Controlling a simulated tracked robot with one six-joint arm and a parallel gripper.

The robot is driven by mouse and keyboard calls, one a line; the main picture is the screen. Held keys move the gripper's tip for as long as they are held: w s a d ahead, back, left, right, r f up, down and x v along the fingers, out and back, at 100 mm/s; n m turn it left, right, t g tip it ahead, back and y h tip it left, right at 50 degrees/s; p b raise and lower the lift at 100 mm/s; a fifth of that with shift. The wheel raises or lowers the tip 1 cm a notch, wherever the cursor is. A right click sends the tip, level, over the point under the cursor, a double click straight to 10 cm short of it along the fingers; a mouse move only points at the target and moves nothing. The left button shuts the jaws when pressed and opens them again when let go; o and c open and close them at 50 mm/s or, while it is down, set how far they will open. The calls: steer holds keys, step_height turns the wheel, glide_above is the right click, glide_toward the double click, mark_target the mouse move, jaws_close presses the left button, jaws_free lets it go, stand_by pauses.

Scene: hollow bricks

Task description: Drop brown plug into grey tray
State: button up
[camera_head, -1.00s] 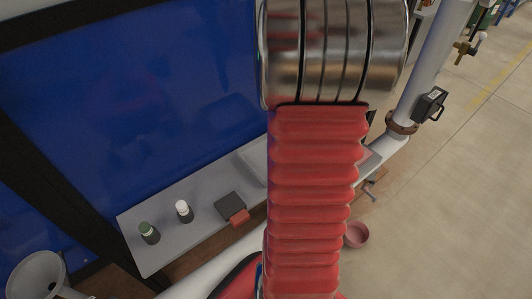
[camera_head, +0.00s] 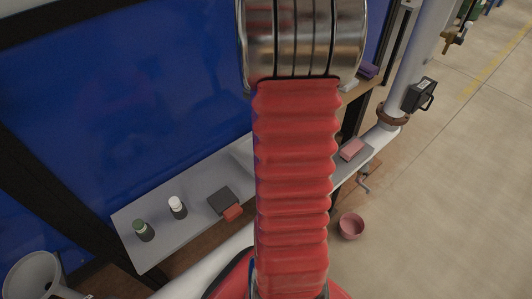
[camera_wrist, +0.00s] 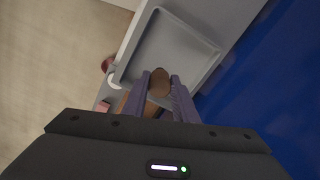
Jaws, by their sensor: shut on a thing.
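The brown plug (camera_wrist: 160,83) is held between the two purple fingers of my gripper (camera_wrist: 160,88) in the wrist view. The grey tray (camera_wrist: 206,45) is a shallow rectangular tray with a raised rim, lying behind and beyond the plug in that view. The plug overlaps the tray's lower part in the picture; its height above the tray cannot be judged. In the head view my arm hides the gripper and plug, and only a pale sliver of the tray (camera_head: 243,152) shows left of the arm.
On the grey bench (camera_head: 165,237) stand a green-capped bottle (camera_head: 144,231), a white-capped bottle (camera_head: 178,208) and a dark box (camera_head: 222,200) with a red piece. A pink block (camera_head: 352,150) lies on the right. A pink bowl (camera_head: 351,226) is on the floor. A blue panel (camera_head: 120,100) rises behind the bench.

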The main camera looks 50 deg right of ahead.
steer(key=shift+f, duration=1.05)
steer(key=o, duration=1.2)
step_height(320, 180, up, 14)
steer(key=shift+f, duration=0.1)
stand_by(0.4)
